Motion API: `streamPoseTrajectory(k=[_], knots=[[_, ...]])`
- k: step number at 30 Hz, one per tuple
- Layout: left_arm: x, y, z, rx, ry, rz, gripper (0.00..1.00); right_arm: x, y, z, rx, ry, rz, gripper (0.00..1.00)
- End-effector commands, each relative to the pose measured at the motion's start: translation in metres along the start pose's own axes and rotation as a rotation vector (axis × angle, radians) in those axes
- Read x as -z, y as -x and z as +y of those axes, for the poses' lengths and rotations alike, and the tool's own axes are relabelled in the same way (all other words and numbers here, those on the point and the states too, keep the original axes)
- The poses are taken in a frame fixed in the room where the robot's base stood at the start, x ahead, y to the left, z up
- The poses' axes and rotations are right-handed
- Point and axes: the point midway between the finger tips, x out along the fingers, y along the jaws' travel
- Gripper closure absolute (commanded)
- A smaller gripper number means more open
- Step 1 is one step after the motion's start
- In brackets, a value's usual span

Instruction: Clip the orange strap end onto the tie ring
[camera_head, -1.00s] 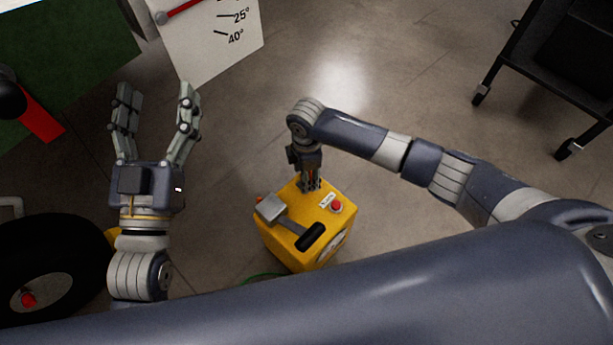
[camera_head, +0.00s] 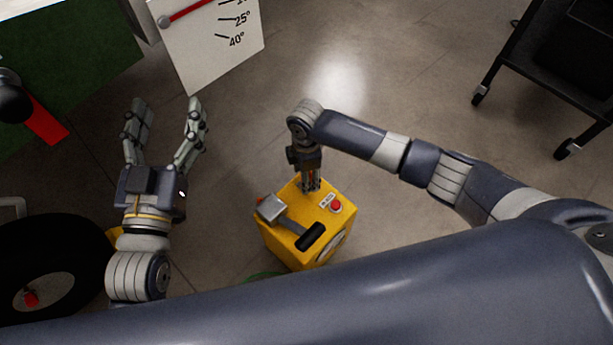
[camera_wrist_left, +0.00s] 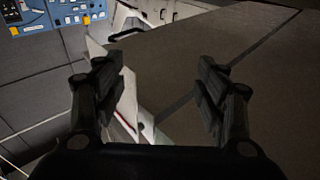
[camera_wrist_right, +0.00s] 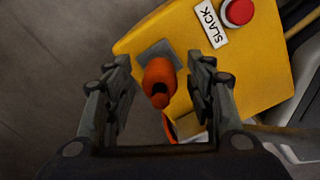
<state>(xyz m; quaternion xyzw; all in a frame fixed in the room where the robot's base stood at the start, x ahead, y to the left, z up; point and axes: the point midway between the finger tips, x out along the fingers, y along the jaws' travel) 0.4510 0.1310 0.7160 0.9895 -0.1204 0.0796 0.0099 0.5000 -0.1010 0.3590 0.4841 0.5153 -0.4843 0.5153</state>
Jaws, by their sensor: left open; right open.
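The orange strap end (camera_wrist_right: 158,80) stands at a grey plate on the yellow box (camera_head: 290,238); in the right wrist view it lies between my right gripper's (camera_wrist_right: 160,68) fingers. That gripper is open, with a finger on each side and dark gaps visible, so it is not clamped. In the head view my right gripper (camera_head: 310,182) points down at the box's far corner. My left gripper (camera_head: 166,106) is open and empty above the floor at the left; its spread fingers also show in the left wrist view (camera_wrist_left: 158,78). I cannot make out the tie ring.
The box top carries a red button (camera_head: 337,206), a SLACK label (camera_wrist_right: 211,25) and a grey lever (camera_head: 271,207). A white angle-scale board (camera_head: 205,45) stands at the top, a black wheel (camera_head: 60,250) at lower left, a black cart (camera_head: 520,50) at upper right. Floor between is clear.

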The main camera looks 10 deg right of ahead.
Motion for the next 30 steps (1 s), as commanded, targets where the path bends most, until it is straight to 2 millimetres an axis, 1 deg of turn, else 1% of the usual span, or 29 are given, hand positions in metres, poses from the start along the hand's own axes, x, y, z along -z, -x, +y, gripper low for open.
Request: streamPoseTrajectory(k=[14,30], knots=[[-0.002,0.000,-0.001,0.001,-0.001,-0.016,0.34,0.000,0.000,0.000,0.000,0.000,0.000,0.50],[-0.025,0.004,-0.003,0.006,-0.004,-0.132,0.34,0.000,0.000,0.000,0.001,0.000,0.000,0.50]])
